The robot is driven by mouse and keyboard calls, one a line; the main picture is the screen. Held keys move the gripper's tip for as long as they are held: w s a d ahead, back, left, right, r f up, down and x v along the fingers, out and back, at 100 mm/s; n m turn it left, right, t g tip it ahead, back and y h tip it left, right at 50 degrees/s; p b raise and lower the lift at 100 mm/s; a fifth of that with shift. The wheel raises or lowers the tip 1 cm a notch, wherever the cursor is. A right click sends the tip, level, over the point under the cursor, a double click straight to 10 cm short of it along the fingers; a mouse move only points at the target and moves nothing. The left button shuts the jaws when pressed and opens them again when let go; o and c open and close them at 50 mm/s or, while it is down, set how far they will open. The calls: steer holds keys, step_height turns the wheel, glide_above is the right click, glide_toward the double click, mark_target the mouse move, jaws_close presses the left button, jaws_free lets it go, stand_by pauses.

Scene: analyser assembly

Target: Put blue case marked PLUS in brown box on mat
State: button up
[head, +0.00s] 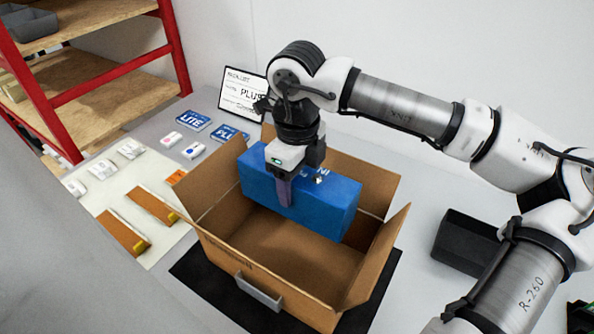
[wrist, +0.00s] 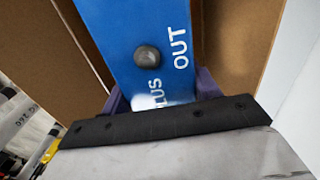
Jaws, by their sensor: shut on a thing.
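The blue case (head: 330,208) is long and box-shaped. In the wrist view the case (wrist: 120,30) shows white letters "OUT" and, partly hidden, "LUS", beside a round grey knob. My gripper (head: 284,190) is shut on the case near its middle; in the wrist view my gripper (wrist: 160,98) has a purple finger on each side of it. The open brown box (head: 225,229) sits on the black mat (head: 205,282) with its flaps spread. The case is over the box opening, its lower part seemingly between the flaps; I cannot tell whether it touches the bottom.
A sign (head: 243,93) reading "PLUS" stands behind the box. Blue packs marked LITE (head: 193,120) and PLU (head: 228,133), small white items and brown strips lie left. A black bin (head: 467,242) stands right. A red-framed shelf (head: 110,75) is at the back left.

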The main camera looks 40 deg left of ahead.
steer(key=shift+f+b, duration=6.6)
steer(key=shift+f, duration=0.4)
steer(key=o, duration=1.7)
steer(key=shift+r+p, duration=3.4)
steer(key=shift+r, duration=2.6)
